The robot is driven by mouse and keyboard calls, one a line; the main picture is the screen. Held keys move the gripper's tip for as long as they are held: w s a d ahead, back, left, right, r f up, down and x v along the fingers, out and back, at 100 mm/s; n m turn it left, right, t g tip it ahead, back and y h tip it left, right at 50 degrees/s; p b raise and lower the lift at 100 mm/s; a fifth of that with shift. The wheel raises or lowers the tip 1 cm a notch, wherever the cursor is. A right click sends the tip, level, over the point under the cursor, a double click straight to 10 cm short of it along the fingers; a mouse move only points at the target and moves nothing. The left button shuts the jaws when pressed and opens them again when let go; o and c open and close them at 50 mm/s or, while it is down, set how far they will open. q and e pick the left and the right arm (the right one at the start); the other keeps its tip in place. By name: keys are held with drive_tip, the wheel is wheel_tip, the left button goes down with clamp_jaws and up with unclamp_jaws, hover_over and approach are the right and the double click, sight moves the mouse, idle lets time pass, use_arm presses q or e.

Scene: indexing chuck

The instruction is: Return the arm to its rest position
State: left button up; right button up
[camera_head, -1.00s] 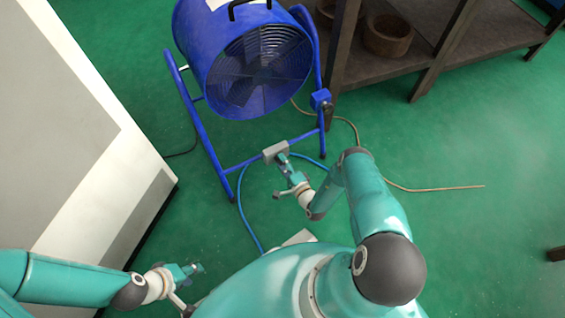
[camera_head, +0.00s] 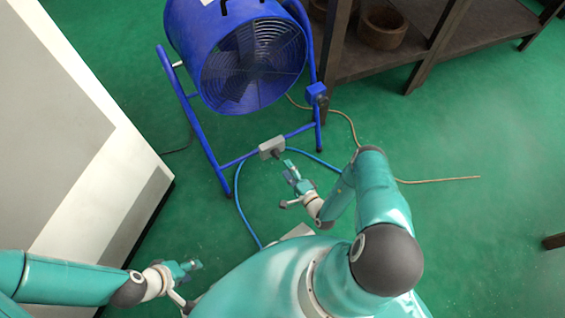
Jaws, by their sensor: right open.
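My right arm (camera_head: 383,205) is bent and reaches forward over the floor. Its gripper (camera_head: 291,168) is open and empty, a short way below and right of a grey box (camera_head: 271,148) on the fan stand's lower bar, apart from it. My left arm (camera_head: 70,280) comes in from the lower left. Its gripper (camera_head: 192,266) is small in the picture, near the white cabinet's lower edge, with nothing seen in it; its fingers are too small to read.
A blue drum fan (camera_head: 250,60) on a tubular stand is at the top. A white cabinet (camera_head: 75,130) fills the left. A dark wooden shelf (camera_head: 430,50) with a round bowl (camera_head: 383,26) is at the top right. A blue hose (camera_head: 240,205) and a tan cable (camera_head: 430,180) lie on the green floor.

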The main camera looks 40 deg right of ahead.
drive_tip(key=shift+s+a, duration=0.1)
drive_tip(key=shift+s, duration=0.35)
